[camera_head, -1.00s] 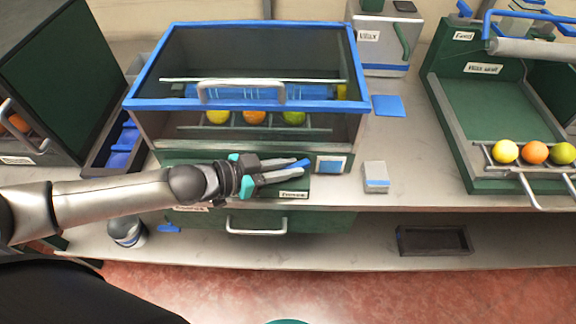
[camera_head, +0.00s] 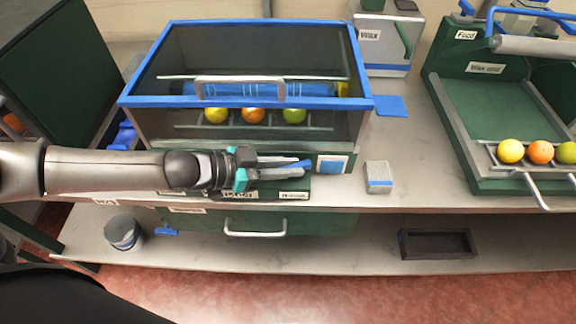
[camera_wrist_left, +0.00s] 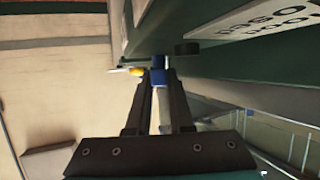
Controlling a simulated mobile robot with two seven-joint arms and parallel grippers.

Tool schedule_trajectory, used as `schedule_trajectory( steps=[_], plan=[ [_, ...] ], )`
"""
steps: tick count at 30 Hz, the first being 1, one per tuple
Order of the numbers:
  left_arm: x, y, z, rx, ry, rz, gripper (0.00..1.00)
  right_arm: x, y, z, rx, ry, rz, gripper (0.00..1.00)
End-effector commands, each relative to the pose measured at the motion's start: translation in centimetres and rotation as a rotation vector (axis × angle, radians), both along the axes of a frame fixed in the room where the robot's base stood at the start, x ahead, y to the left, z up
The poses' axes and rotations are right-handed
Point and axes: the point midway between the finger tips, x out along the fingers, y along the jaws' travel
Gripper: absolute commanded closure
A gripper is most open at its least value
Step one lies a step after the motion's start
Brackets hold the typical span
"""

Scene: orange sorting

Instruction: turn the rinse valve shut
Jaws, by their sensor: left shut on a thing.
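The rinse valve shows as a small blue handle (camera_head: 301,165) low on the front of the glass-lidded wash box (camera_head: 345,140). My left gripper (camera_head: 288,169) is in front of the box, its fingers pointing right and shut on this blue handle. In the left wrist view the blue piece (camera_wrist_left: 158,76) sits between the fingertips (camera_wrist_left: 158,84). A small yellow piece (camera_wrist_left: 137,71) shows just left of them. The fingers hide much of the valve, so its exact angle cannot be told. My right gripper is not in view.
Several fruits lie on rails, including a yellow one (camera_head: 216,115) inside the box. A small white and blue block (camera_head: 379,177) stands right of the gripper. A drawer handle (camera_head: 255,228) is below. A dark tray (camera_head: 437,244) lies on the lower shelf.

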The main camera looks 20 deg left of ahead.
Motion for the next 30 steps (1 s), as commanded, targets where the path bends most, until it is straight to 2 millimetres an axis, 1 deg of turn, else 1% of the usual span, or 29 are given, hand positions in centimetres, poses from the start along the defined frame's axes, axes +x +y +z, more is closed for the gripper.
schedule_trajectory(
  steps=[1,7,8,10,11,23,26,30],
  plan=[
    [-0.2,-0.3,0.1,-0.008,0.002,-0.006,1.00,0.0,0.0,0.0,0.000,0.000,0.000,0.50],
    [-0.2,-0.3,0.1,-0.006,0.003,-0.005,1.00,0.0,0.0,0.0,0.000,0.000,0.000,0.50],
    [-0.2,-0.3,0.1,-0.006,0.003,-0.004,0.77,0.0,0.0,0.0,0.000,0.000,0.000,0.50],
    [-0.2,-0.2,0.0,-0.005,0.003,-0.003,0.69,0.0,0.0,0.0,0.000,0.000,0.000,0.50],
    [-0.2,-0.2,0.0,-0.004,0.002,-0.003,0.68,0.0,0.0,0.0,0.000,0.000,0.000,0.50],
    [-0.1,0.1,0.0,0.001,0.002,0.002,0.68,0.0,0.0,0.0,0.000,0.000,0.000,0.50],
    [-0.4,0.5,0.2,0.001,0.003,0.002,0.68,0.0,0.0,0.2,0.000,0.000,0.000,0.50],
    [-1.4,1.9,0.8,0.004,0.005,0.004,0.68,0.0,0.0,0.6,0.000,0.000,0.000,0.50]
  ],
)
